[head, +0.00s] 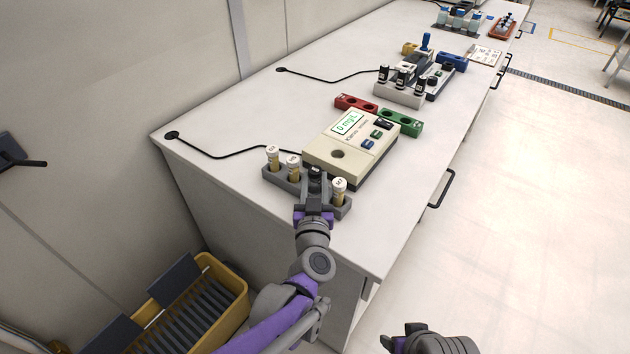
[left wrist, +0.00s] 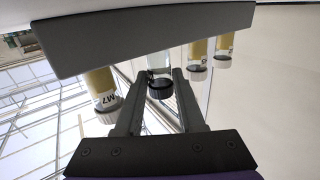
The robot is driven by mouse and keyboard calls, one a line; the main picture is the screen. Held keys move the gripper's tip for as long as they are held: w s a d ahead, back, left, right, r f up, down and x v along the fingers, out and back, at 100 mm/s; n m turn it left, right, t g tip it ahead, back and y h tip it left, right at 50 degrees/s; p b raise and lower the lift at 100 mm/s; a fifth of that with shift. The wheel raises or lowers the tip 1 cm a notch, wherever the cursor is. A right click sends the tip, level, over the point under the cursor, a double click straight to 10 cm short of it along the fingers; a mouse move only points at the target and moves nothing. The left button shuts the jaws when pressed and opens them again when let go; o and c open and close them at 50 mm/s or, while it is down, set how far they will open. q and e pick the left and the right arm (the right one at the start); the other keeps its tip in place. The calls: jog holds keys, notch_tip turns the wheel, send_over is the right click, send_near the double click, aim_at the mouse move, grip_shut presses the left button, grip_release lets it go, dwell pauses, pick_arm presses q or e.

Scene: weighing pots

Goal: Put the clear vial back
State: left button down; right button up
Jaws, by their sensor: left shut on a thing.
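The clear vial (left wrist: 159,62) has a black cap, which also shows in the head view (head: 315,171). My left gripper (head: 314,196) is shut on it, with one finger on each side in the left wrist view (left wrist: 159,92). The vial is at the grey rack (head: 329,206), in line with the yellowish white-capped vials, two to its left (head: 272,156) and one to its right (head: 339,188). The rack edge (left wrist: 145,40) hides its lower end, so I cannot tell whether it is fully seated. My right gripper (head: 398,342) is partly in view at the bottom, away from the bench.
A beige meter (head: 345,137) reading 0 mg/L, with a round hole, stands just behind the rack. Red (head: 356,103) and green (head: 400,122) blocks lie behind it.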

pick_arm(q)
jog(key=c, duration=0.8)
grip_release()
jog(key=shift+s+r, duration=0.2)
jog(key=s+m+g+h+p, duration=0.15)
jog(key=s+h, duration=0.25)
jog(key=s, duration=0.8)
jog(key=s+a+f+n+g+y, duration=0.1)
jog(key=s+a+f+g+y, duration=0.1)
jog(key=s+a+f+g, duration=0.4)
jog(key=s+a+f+n+g+y, duration=0.1)
jog(key=s+a+f+g, duration=0.5)
jog(key=s+a, duration=0.6)
jog(key=shift+s+a+f+y, duration=0.15)
jog(key=shift+s+f+y, duration=0.15)
jog(key=shift+y, duration=0.5)
